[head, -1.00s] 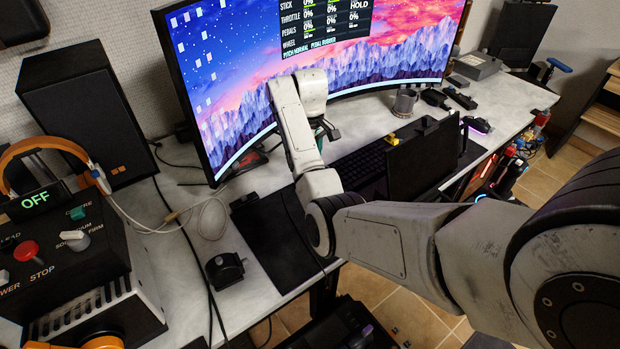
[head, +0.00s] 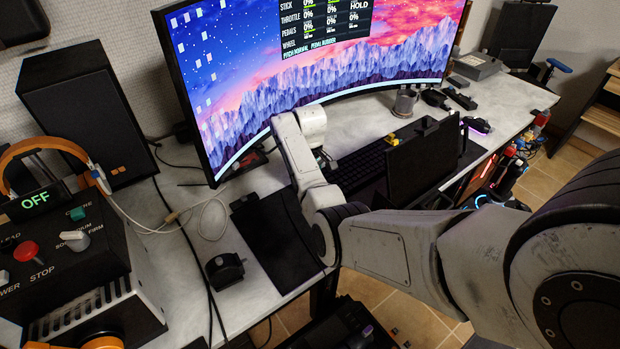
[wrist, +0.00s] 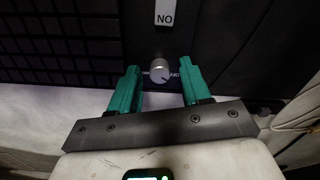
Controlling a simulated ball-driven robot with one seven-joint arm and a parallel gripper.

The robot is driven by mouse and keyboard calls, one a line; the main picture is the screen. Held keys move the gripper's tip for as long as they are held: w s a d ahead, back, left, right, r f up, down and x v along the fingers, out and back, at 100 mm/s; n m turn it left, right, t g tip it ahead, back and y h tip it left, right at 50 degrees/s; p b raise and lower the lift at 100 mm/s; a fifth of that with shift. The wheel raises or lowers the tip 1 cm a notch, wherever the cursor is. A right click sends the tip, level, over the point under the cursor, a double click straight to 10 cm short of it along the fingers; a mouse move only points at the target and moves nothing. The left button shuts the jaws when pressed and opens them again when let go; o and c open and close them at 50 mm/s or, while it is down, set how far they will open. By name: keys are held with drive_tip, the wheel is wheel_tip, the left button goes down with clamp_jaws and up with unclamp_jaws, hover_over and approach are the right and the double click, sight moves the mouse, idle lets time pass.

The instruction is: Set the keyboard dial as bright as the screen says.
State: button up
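The keyboard (head: 362,167) lies on the desk below the screen, partly behind my arm; its dark keys (wrist: 62,35) fill the upper left of the wrist view. The silver dial (wrist: 159,66) sits on the dark panel beside the keys, with small white lettering at its right. My gripper (wrist: 161,76) is open, one green finger on each side of the dial with a gap at both sides. In the head view the fingers are mostly hidden behind my arm. The screen (head: 300,85) shows a panel of stick, throttle, pedals and wheel readings; its top is cut off.
A white lettered piece (wrist: 165,12) stands just past the dial. A grey mug (head: 405,103) and a dark upright panel (head: 420,160) are right of my arm. A black mat (head: 275,235) and a small black device (head: 224,270) lie at the front left.

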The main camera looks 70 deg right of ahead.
clamp_jaws()
drive_tip(key=shift+m, duration=0.3)
drive_tip(key=m+p, duration=0.1)
drive_tip(key=m, duration=0.3)
drive_tip(key=shift+r+p, duration=0.1)
drive_tip(key=shift+p, duration=0.25)
drive_tip(key=m+p, duration=0.1)
drive_tip(key=m, duration=1.1)
drive_tip(key=shift+w+m, duration=0.1)
drive_tip(key=shift+m, duration=0.2)
drive_tip(key=m, duration=0.6)
drive_tip(key=shift+m+b, duration=0.3)
drive_tip(key=shift+d, duration=0.1)
